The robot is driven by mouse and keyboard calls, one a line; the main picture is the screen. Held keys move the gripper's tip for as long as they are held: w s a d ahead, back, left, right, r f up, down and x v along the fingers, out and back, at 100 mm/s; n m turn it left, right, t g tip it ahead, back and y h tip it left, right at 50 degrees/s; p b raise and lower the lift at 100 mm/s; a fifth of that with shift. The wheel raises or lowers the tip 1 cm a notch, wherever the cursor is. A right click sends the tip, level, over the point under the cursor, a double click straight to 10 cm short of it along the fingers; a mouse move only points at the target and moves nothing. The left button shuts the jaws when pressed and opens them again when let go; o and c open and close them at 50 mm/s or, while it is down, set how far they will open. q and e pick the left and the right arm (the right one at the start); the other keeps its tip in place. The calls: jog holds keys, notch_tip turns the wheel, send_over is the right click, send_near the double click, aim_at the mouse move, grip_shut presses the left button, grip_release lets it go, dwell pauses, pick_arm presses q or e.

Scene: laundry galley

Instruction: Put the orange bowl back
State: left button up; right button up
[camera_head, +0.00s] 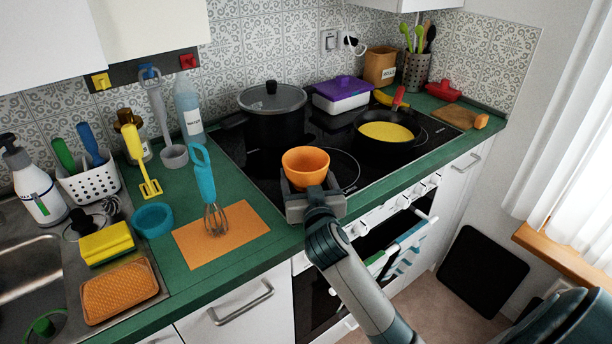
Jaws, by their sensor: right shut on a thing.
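The orange bowl (306,162) is upright at the front left of the black stovetop. My right gripper (312,192) is at the bowl's near side and is shut on it. The gripper hides the bowl's lower front, so I cannot tell whether the bowl touches the glass or hangs just above it. My left gripper is not in view.
A lidded pot (274,112) and a pan with yellow contents (386,134) stand behind on the stovetop. An orange mat (245,236) with a teal-handled whisk (207,185) and a teal bowl (153,220) lie to the left. A purple-lidded box (342,94) stands at the back.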

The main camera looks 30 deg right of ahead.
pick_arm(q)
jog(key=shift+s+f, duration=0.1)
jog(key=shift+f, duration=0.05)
pick_arm(e)
jog(key=shift+f, duration=0.25)
jog(key=o, duration=1.5)
jog(key=shift+c, duration=0.2)
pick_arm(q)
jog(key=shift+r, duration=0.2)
pick_arm(e)
jog(key=shift+r, duration=0.2)
jog(key=shift+s+a, duration=0.25)
jog(key=shift+s, duration=0.2)
jog(key=b+v, duration=0.1)
jog(key=v, duration=0.9)
jog(key=shift+s, duration=0.15)
jog(key=shift+s+a, duration=0.15)
jog(key=shift+s, duration=0.2)
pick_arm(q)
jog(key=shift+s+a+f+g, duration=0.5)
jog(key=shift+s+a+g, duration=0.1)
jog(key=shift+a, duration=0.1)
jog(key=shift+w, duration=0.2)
